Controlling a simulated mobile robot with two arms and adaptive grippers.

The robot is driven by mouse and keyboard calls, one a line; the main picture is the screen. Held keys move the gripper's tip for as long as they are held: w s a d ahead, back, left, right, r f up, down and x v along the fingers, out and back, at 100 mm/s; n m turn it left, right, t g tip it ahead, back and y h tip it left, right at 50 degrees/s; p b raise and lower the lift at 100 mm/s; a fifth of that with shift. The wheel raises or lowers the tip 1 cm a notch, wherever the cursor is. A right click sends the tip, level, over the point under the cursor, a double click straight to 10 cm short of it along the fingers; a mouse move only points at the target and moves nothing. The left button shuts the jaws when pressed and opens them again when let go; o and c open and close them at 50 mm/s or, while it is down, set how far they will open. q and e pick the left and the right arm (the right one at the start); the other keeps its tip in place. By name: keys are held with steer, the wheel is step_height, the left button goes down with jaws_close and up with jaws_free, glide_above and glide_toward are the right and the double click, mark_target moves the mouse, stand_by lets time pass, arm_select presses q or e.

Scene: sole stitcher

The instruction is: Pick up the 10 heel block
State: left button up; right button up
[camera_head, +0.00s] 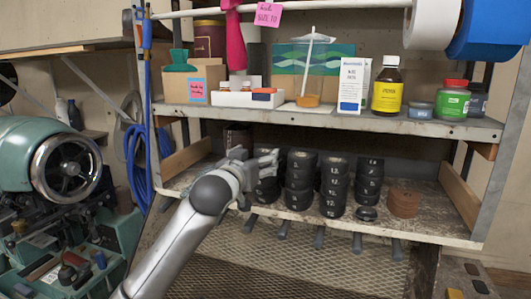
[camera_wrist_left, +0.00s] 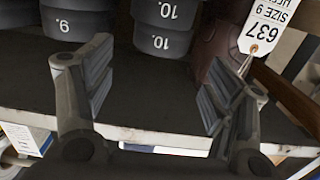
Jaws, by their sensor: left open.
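Two black heel blocks marked 10, a nearer one (camera_wrist_left: 164,42) and another (camera_wrist_left: 168,12), are stacked in the left wrist view, which is upside down. A black block marked 9 (camera_wrist_left: 65,22) stands beside them. My left gripper (camera_wrist_left: 160,98) is open and empty, its two fingers spread with the 10 blocks beyond the gap between them. In the head view my left gripper (camera_head: 263,163) is at the leftmost stack of black blocks (camera_head: 267,190) and partly hides it. My right gripper is not in view.
More stacks of black blocks (camera_head: 335,185) and a brown stack of discs (camera_head: 404,202) stand along the lower shelf (camera_head: 440,215). The upper shelf (camera_head: 420,126) with bottles and boxes is above. In the wrist view a brown item with a tag (camera_wrist_left: 265,22) is close to one finger.

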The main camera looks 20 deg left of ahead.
mark_target(263, 152)
arm_select(q)
steer(key=w+p, duration=0.1)
steer(key=w, duration=0.2)
steer(key=w+p, duration=0.3)
steer(key=shift+w+f, duration=0.15)
steer(key=shift+w, duration=0.2)
steer(key=shift+w+f+p, duration=0.15)
steer(key=shift+w+p, duration=0.2)
steer(key=shift+w, duration=0.2)
steer(key=shift+c, duration=0.5)
steer(key=c, duration=0.8)
